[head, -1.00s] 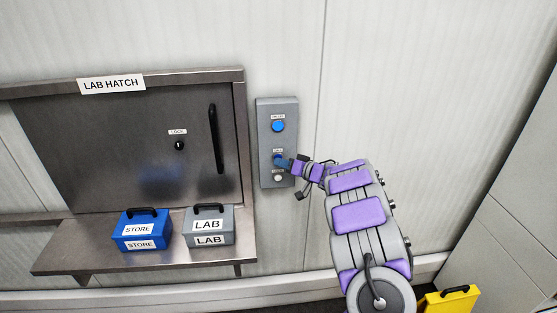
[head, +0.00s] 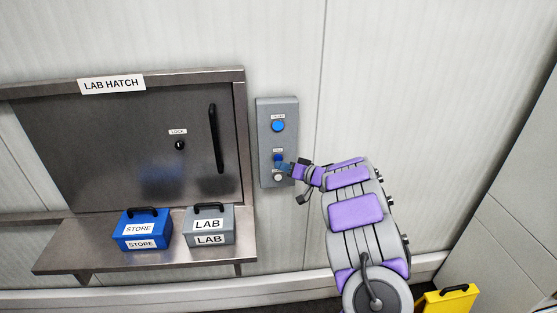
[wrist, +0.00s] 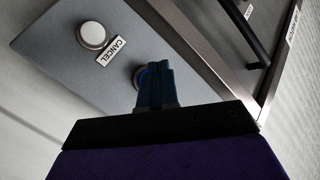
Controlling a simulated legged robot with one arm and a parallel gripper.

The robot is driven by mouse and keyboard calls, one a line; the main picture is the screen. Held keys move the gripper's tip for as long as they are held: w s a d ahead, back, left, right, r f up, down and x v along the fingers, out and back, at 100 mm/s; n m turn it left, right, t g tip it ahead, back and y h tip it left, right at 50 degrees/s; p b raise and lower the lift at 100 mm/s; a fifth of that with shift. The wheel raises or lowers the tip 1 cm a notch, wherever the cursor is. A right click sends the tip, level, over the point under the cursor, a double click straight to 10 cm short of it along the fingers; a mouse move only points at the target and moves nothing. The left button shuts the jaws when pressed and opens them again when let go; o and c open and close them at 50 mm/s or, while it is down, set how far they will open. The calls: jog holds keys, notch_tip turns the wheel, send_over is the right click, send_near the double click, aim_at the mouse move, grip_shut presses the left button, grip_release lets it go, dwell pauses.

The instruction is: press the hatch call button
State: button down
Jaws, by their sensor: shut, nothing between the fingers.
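The grey button panel (head: 263,150) is on the wall right of the hatch. It has a blue button at the top (head: 278,126), a blue middle button (head: 278,158) whose label looks like CALL, and a white button (head: 278,177) at the bottom. In the wrist view the white button (wrist: 93,35) is labelled CANCEL. My gripper (head: 282,167) is shut and empty, its tips just below and right of the middle button. In the wrist view my shut fingers (wrist: 156,70) cover most of the blue button (wrist: 138,77). I cannot tell whether they touch it.
The closed lab hatch (head: 110,130) has a vertical handle (head: 215,138). On its shelf (head: 90,258) stand a blue STORE box (head: 142,230) and a grey LAB box (head: 209,226). A yellow object (head: 446,301) stands on the floor at lower right.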

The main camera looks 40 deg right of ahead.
jog(key=shift+s+a+r+p, duration=0.15)
jog(key=shift+s+a, duration=0.3)
jog(key=shift+s, duration=0.25)
jog(key=shift+s+a+f+p, duration=0.1)
jog(key=shift+s+a, duration=0.35)
jog(key=shift+s, duration=0.25)
jog(key=shift+s+a+r+p, duration=0.15)
jog(key=shift+s+a, duration=0.3)
jog(key=shift+s, duration=0.25)
jog(key=shift+f, duration=0.15)
notch_tip(320, 180, up, 6)
jog(key=w+d+g+h, duration=0.2)
jog(key=d+h, duration=0.1)
jog(key=h, duration=0.4)
jog(key=s+a+r+m+g+h, duration=0.2)
jog(key=s+a+r+g+h, duration=0.2)
jog(key=s+r+h, duration=0.15)
jog(key=s+a+f+n+g+y, duration=0.2)
jog(key=s+a+g, duration=0.2)
jog(key=s+a, duration=0.7)
jog(key=s+a+f+n+g+y+b, duration=0.1)
jog(key=s+a+f+n+g+y, duration=0.1)
jog(key=s+a, duration=1)
jog(key=s+a+f+n+g+y+b, duration=0.1)
jog(key=s+a+f+g+y, duration=0.3)
jog(key=s+a, duration=0.8)
jog(key=shift+s+n+g, duration=0.8)
jog(key=shift+g, duration=0.1)
